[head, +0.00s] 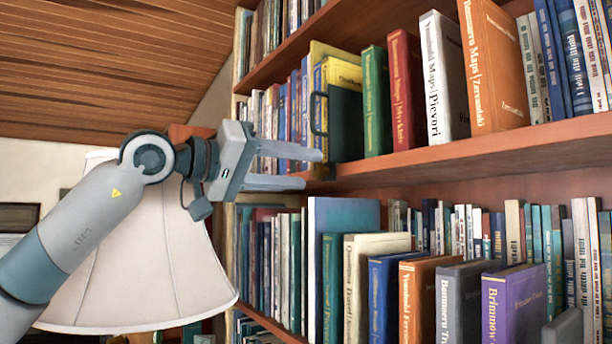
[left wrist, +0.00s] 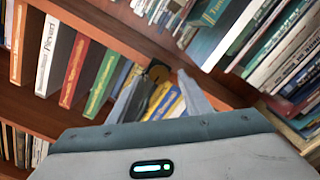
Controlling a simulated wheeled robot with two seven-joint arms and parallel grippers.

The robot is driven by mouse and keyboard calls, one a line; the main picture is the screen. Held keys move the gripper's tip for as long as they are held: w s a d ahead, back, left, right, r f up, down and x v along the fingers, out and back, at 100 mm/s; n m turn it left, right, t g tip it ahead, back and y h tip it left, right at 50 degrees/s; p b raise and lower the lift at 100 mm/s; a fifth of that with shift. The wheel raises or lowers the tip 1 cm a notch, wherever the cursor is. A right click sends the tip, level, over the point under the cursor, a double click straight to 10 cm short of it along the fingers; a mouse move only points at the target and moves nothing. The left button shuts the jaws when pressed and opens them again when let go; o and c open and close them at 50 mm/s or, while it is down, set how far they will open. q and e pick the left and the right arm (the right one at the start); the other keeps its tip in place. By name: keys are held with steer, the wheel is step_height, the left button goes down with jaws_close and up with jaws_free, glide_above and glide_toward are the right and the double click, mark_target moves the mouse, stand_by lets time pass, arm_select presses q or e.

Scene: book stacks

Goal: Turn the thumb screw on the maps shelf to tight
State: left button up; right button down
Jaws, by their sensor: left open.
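The maps shelf (head: 480,155) is a reddish-brown board with map books on it, crossing the head view's right half. My left gripper (head: 311,169) is open and empty, its two fingers pointing right at the board's left end, one above the other. The left wrist view shows the gripper (left wrist: 157,80) with its fingers apart. A small dark round part with a brassy tint (left wrist: 158,72), which looks like the thumb screw, shows between the fingertips. I cannot tell whether the fingers touch it or how tight it is. In the head view the screw is not clear. My right gripper is not in view.
A black bookend with a handle (head: 319,112) stands above the fingers, beside yellow and black books. An orange book (head: 492,65) stands farther right. The lower shelf is full of books, including a tall blue one (head: 343,215). A white lampshade (head: 150,265) stands behind my left arm.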

arm_select(q)
steer(key=b+v, duration=0.5)
steer(key=v, duration=1)
steer(key=shift+f, duration=0.1)
